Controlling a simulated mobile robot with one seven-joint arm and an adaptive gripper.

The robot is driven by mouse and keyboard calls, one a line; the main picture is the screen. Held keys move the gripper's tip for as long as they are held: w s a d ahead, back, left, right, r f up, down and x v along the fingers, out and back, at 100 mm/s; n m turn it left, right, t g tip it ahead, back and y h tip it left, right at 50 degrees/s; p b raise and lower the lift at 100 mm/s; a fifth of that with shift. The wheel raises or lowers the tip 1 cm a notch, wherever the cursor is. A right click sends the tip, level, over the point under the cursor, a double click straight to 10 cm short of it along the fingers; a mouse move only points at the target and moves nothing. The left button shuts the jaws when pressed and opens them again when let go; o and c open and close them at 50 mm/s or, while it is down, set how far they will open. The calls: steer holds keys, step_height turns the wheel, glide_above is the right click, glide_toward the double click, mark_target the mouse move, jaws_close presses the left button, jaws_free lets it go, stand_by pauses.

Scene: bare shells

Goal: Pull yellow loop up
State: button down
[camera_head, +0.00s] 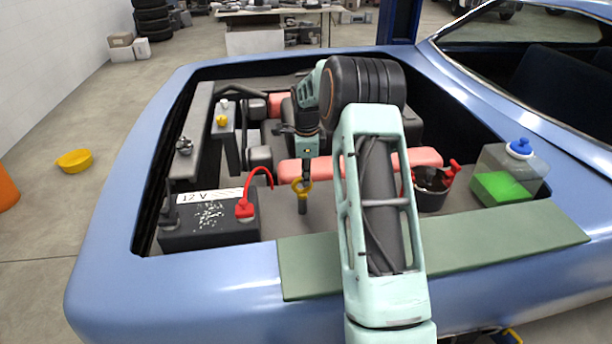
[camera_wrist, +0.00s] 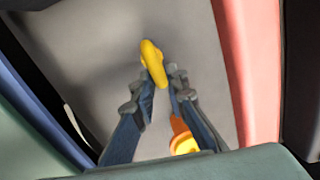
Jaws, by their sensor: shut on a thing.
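The yellow loop (camera_head: 301,186) stands at the top of a short dark tube (camera_head: 303,206) in the engine bay. My gripper (camera_head: 305,178) points down from above and is shut on the loop. In the wrist view, the loop (camera_wrist: 151,64) shows edge-on at the tips of the two fingers of my gripper (camera_wrist: 161,84). Part of the loop lies between the fingers. An orange and yellow piece (camera_wrist: 183,138) shows lower between the fingers; I cannot tell what it is. Whether the loop has risen from the tube is unclear.
A battery marked 12 V (camera_head: 210,222) with a red clamp (camera_head: 245,208) stands left of the loop. A salmon-coloured bar (camera_head: 425,157) runs behind it. A green mat (camera_head: 490,240) covers the front edge. A bottle of green fluid (camera_head: 508,178) stands right.

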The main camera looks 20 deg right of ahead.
steer(key=shift+r, duration=0.15)
step_height(320, 180, up, 11)
steer(key=p, duration=0.4)
steer(key=shift+p, duration=0.35)
steer(key=shift+w, duration=0.15)
steer(key=c, duration=1.9)
jaws_free()
steer(key=shift+c, duration=0.2)
step_height(320, 180, up, 12)
steer(key=s, duration=0.2)
steer(key=shift+a, duration=0.3)
